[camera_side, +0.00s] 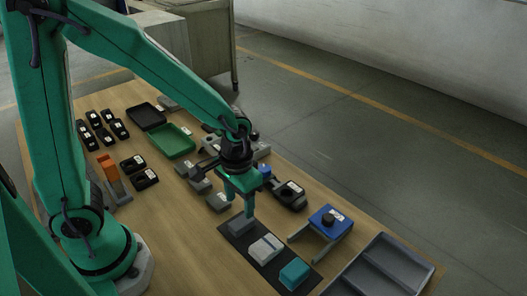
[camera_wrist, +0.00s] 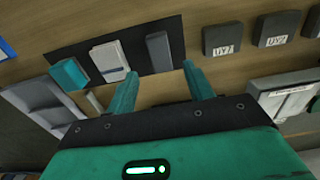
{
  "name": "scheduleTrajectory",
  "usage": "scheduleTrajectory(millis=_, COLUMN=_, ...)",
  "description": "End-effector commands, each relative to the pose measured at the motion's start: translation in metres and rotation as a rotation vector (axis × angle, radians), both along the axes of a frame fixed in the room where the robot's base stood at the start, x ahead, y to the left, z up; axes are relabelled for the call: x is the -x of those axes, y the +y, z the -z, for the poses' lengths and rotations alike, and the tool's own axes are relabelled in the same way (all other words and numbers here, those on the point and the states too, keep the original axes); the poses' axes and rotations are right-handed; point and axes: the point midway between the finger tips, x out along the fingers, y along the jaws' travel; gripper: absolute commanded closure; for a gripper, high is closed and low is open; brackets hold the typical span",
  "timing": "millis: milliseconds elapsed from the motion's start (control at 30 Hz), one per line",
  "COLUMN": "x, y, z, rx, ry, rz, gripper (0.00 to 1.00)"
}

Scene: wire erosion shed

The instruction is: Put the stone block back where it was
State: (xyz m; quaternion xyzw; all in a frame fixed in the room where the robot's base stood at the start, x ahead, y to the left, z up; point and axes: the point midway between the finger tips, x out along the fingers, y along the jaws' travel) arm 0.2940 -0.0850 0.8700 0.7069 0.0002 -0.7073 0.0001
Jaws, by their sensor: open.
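A black mat (camera_side: 252,246) lies on the bench with a row of three blocks: a dark grey block (camera_side: 239,225), a pale grey-white block (camera_side: 265,249) and a teal block (camera_side: 294,273). Which one is the stone block is not marked; the dark grey one looks plain. In the wrist view the dark grey block (camera_wrist: 158,50) stands at the mat's right end, beside the pale block (camera_wrist: 110,60) and the teal block (camera_wrist: 69,74). My gripper (camera_side: 241,207) is open at the dark grey block, its fingers pointing down. Contact cannot be told.
A blue device with grey prongs (camera_side: 328,220) and a grey compartment tray (camera_side: 383,268) lie right of the mat. A green tray (camera_side: 172,141), a black tray (camera_side: 147,116) and several small dark grey blocks stand farther back. Bare wood shows left of the mat.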

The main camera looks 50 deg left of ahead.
Motion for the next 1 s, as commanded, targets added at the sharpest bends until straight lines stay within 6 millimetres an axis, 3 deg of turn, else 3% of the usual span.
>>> scheduleTrajectory(millis=400, x=-0.001, y=0.0, z=-0.049, rx=0.0, ry=-0.002, rz=0.0, gripper=0.48)
scheduleTrajectory(millis=1000, x=0.0, y=0.0, z=-0.055, rx=0.0, ry=0.0, rz=0.0, gripper=0.48)
